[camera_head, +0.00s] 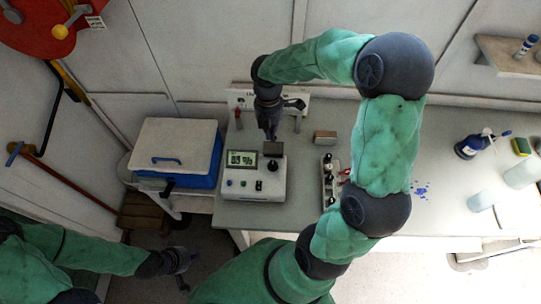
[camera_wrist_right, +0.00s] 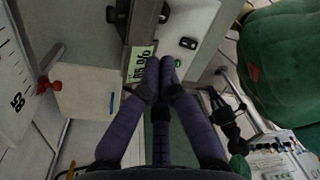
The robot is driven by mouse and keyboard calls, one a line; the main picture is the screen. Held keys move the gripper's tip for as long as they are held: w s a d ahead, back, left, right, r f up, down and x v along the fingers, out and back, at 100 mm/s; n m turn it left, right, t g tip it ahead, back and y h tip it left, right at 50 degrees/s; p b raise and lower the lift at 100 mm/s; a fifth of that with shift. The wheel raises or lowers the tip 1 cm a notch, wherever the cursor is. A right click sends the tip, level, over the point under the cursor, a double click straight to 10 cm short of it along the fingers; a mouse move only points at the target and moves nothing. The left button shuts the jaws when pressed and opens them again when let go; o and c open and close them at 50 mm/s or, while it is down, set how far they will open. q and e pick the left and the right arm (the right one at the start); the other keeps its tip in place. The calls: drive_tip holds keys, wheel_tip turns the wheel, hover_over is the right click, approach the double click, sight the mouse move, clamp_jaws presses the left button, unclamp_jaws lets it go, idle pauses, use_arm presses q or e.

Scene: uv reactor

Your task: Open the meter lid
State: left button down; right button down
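The meter (camera_head: 253,183) is a white box with a lit green display, buttons and a black knob, on the grey bench. A small dark block (camera_head: 273,149), which looks like its lid, is at its back right. My right gripper (camera_head: 270,134) points down just behind and above this block. In the right wrist view the meter (camera_wrist_right: 193,38) is partly hidden by my right gripper (camera_wrist_right: 160,62), whose fingertips are together beside the display, with nothing visible between them. Whether they touch the meter is unclear. My left gripper (camera_head: 180,262) hangs low at the left, away from the bench; its fingers are unclear.
A white-lidded blue box (camera_head: 172,148) stands left of the meter. A power strip (camera_head: 328,182) and a small brown block (camera_head: 325,137) are to its right, near my right arm.

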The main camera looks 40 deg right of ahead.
sight(274, 147)
drive_tip(key=s+a+f+n+t, duration=0.1)
drive_tip(key=s+a+n, duration=0.35)
drive_tip(key=n, duration=0.35)
drive_tip(key=f, duration=0.3)
drive_tip(key=f+b, duration=0.1)
drive_tip(key=f, duration=0.2)
drive_tip(key=f+b, duration=0.1)
drive_tip(key=f, duration=0.3)
drive_tip(key=shift+s+d, duration=0.15)
drive_tip(key=shift+s, duration=0.2)
drive_tip(key=shift+w+d+r, duration=0.2)
drive_tip(key=shift+w+d, duration=0.15)
drive_tip(key=shift+w, duration=0.1)
drive_tip(key=shift+w+d+r, duration=0.2)
drive_tip(key=shift+w+d, duration=0.15)
drive_tip(key=shift+w, duration=0.1)
drive_tip(key=shift+w+d+r, duration=0.25)
drive_tip(key=shift+w+d, duration=0.3)
drive_tip(key=shift+w, duration=0.05)
drive_tip(key=shift+r+p, duration=0.1)
drive_tip(key=shift+p, duration=0.2)
